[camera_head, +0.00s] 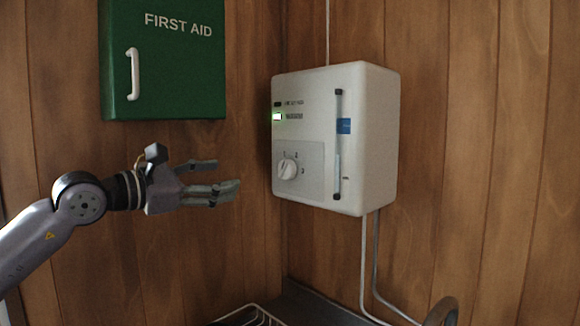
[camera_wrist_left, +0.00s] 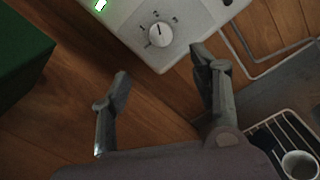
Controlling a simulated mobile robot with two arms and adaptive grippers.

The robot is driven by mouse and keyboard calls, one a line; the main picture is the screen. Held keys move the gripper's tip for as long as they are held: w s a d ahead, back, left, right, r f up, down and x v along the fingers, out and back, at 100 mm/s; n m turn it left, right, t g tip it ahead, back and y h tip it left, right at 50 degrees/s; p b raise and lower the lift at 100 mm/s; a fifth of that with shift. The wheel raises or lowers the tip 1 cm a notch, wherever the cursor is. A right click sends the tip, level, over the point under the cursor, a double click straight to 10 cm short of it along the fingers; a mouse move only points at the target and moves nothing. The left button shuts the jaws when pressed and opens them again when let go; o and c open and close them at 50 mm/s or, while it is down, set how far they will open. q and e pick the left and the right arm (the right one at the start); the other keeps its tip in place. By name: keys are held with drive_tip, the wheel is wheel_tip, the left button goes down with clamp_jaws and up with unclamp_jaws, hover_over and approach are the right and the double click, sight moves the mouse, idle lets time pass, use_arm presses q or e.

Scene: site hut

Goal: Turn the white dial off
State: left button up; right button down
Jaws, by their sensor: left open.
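The white dial (camera_head: 287,169) is a round knob on the lower left front of a white wall box (camera_head: 375,140). Its raised grip is tilted slightly from upright. In the left wrist view the dial (camera_wrist_left: 160,35) lies beyond the fingertips, with small marks around it. My left gripper (camera_head: 222,178) is open and empty, left of the dial and apart from it. In the left wrist view its two fingers (camera_wrist_left: 160,68) are spread wide. My right gripper is not in view.
A green first aid cabinet (camera_head: 165,60) hangs above my left gripper. A green light (camera_head: 277,117) glows on the white box. Cables (camera_head: 364,260) run down from it. A white wire rack (camera_wrist_left: 285,135) holding a cup (camera_wrist_left: 299,165) is below.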

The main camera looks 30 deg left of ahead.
use_arm(q)
drive_tip(key=w+d+r+p, duration=0.1)
drive_tip(key=w+p, duration=0.2)
drive_tip(key=p, duration=0.7)
approach(282, 168)
drive_tip(key=w, duration=0.2)
drive_tip(key=x, duration=0.2)
drive_tip(key=p+x, duration=0.1)
drive_tip(key=x, duration=0.1)
drive_tip(key=p+x, duration=0.1)
drive_tip(key=x, duration=0.1)
drive_tip(key=shift+d+r, duration=0.25)
drive_tip(key=shift+d, duration=0.15)
drive_tip(key=shift+w+d+f+p, duration=0.2)
drive_tip(key=shift+w+p, duration=0.15)
drive_tip(key=shift+w, duration=0.15)
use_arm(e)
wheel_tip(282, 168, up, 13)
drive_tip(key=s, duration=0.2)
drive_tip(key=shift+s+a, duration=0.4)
use_arm(q)
drive_tip(key=shift+c, duration=0.5)
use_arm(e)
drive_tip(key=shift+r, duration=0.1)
use_arm(q)
drive_tip(key=c, duration=1)
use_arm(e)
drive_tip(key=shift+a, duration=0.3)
